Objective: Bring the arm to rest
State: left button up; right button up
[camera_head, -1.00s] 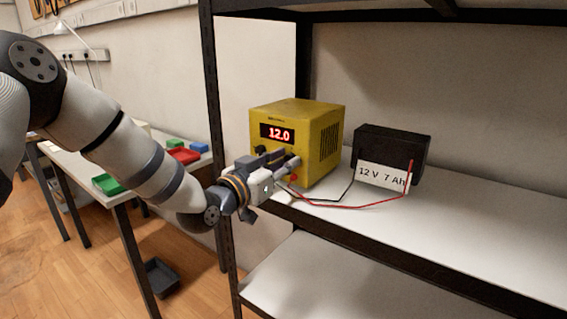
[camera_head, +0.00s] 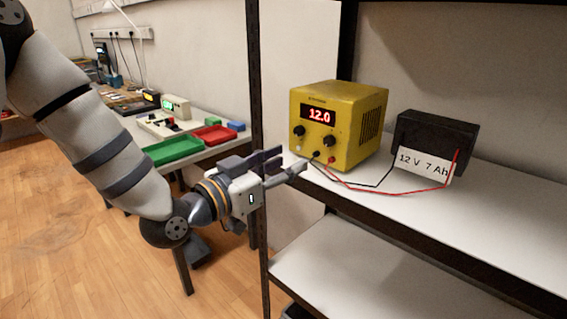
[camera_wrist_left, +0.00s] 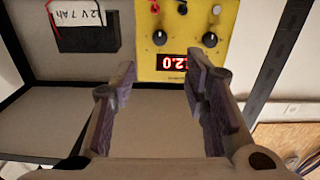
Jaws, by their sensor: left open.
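My left gripper (camera_head: 285,166) is open and empty in front of the shelf's front edge, to the left of and below the yellow power supply's front. In the left wrist view its two fingers (camera_wrist_left: 160,88) stand apart with nothing between them. The yellow power supply (camera_head: 364,118) stands on the upper shelf with its red display reading 12.0; it also shows in the left wrist view (camera_wrist_left: 172,35). My right gripper is in neither view.
A black battery (camera_head: 440,133) labelled 12 V 7 Ah stands right of the supply, joined by red and black leads. The white shelf (camera_head: 455,215) has a dark upright (camera_head: 256,100) close by my gripper. A bench behind holds green (camera_head: 172,150) and red (camera_head: 213,134) trays.

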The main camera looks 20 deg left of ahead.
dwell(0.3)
pick_arm(q)
jog(key=s+f+n+g+y, duration=0.1)
jog(key=s+f+g, duration=0.25)
jog(key=f, duration=0.45)
jog(key=s+d+f+g+y, duration=0.15)
jog(key=s+f, duration=0.25)
jog(key=f, duration=0.4)
jog(key=s+f+n+g+y, duration=0.1)
jog(key=s+f+g, duration=0.3)
jog(key=f, duration=0.4)
jog(key=s+a+f+n+g+y, duration=0.1)
jog(key=s+f+g, duration=0.3)
jog(key=s, duration=0.9)
jog(key=s+a+f+n+g+y, duration=0.1)
jog(key=s+f+g, duration=0.4)
jog(key=s, duration=0.9)
notch_tip(320, 180, down, 4)
jog(key=shift+s+a+r+y, duration=0.2)
jog(key=shift+a+y, duration=0.15)
jog(key=shift+a, duration=0.15)
jog(key=shift+c, duration=0.2)
